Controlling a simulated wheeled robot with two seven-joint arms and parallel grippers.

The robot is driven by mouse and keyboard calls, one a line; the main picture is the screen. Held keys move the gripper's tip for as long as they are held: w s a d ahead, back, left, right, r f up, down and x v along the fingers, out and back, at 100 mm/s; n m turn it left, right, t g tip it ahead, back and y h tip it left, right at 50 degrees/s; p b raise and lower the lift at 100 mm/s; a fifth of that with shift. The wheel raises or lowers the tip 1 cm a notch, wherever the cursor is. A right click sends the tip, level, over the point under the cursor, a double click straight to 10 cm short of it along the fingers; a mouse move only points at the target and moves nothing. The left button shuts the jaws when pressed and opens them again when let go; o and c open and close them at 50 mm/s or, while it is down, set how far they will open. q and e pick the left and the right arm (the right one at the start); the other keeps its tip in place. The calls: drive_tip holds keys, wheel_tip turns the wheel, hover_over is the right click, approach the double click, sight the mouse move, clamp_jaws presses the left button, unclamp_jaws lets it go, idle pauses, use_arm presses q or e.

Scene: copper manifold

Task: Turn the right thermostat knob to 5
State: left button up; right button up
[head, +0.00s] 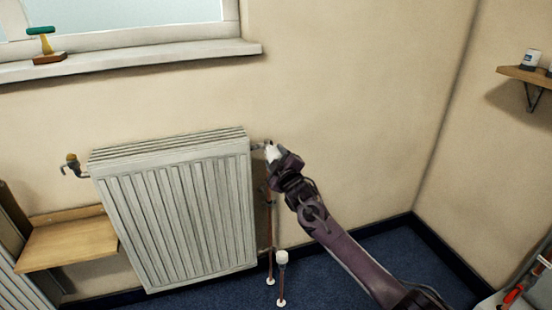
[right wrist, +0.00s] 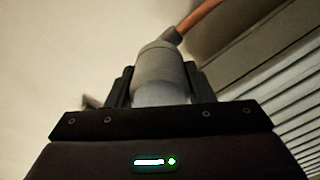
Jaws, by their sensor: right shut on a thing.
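The white radiator (head: 180,215) hangs on the wall in the head view. The right thermostat knob (head: 270,151) is white and sits by the radiator's upper right corner, partly covered by my right gripper (head: 274,157). In the right wrist view the knob (right wrist: 160,75) stands between the two dark fingers of the gripper (right wrist: 160,85), which is shut on it. A copper pipe (right wrist: 200,18) runs off behind the knob. No number on the knob can be read. My left gripper is not in view.
A lower white knob (head: 281,257) stands on a pipe right of the radiator. A wooden shelf (head: 65,242) is at the left, another shelf (head: 525,74) at the right. A window sill (head: 130,62) runs above. The wall between radiator and corner is bare.

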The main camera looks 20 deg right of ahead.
drive_tip(key=o, duration=1)
drive_tip(key=shift+c, duration=0.2)
drive_tip(key=shift+s, duration=0.3)
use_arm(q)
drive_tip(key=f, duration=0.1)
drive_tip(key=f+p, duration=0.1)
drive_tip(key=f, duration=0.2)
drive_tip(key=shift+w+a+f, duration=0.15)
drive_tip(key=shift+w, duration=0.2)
use_arm(e)
drive_tip(key=s, duration=0.7)
drive_tip(key=shift+s+d, duration=0.15)
